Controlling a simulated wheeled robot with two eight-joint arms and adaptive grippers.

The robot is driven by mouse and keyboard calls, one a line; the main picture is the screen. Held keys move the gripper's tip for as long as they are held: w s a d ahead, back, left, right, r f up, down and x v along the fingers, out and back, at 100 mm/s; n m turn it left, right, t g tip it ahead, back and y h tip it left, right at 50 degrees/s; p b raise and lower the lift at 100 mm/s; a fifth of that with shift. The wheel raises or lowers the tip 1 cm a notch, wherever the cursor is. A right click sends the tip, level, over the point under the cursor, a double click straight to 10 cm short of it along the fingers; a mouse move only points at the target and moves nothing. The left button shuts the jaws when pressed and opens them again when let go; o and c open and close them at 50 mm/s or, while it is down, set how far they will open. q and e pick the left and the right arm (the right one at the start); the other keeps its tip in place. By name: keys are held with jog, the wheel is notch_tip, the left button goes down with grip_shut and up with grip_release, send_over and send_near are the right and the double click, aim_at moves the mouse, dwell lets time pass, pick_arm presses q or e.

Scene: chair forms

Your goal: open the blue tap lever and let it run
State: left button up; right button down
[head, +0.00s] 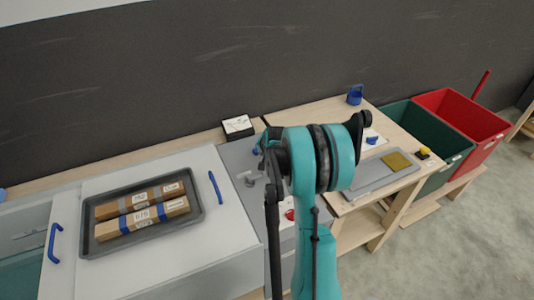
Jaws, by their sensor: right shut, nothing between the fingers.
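A grey metal tap (246,177) stands on the grey counter left of my arm. A small blue part (257,151), which looks like the blue tap lever, shows just behind it, beside the dark end of my right arm. My right gripper (268,148) is shut and empty, close to the blue part; the arm hides much of it, and I cannot tell whether they touch. A red part (290,215) shows low beside the arm. No running water can be made out. My left gripper is out of view.
A dark tray (88,247) with wrapped wooden blocks (140,218) lies on the white lid left. A small labelled box (237,127) stands behind the tap. Right are a grey tray (372,184), a green bin (410,116) and a red bin (462,110).

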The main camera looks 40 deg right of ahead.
jog(key=shift+w+a, duration=0.2)
jog(key=shift+w, duration=0.15)
dwell(0.6)
